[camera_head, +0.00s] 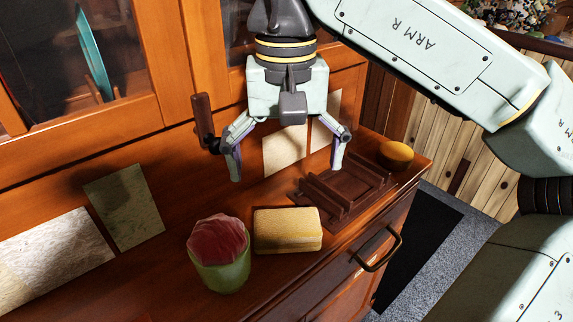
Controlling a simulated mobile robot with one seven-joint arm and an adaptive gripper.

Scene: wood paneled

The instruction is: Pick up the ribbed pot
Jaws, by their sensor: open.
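A green pot (222,271) stands upright on the wooden counter at the lower middle and is the only pot-like thing I can make out. Ribs on its side are not clear at this size. A crumpled pink thing (217,240) fills its mouth and rises above the rim. My gripper (287,171) points down with its two fingers spread wide and nothing between them. It is above the counter, behind and to the right of the pot, and apart from it.
A yellow block (288,230) lies just right of the pot. A dark wooden rack (345,188) and a round orange-yellow thing (396,155) are farther right. Flat tiles or sheets (125,206) lie left. Cabinet doors (172,60) rise behind; the counter's front edge is close.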

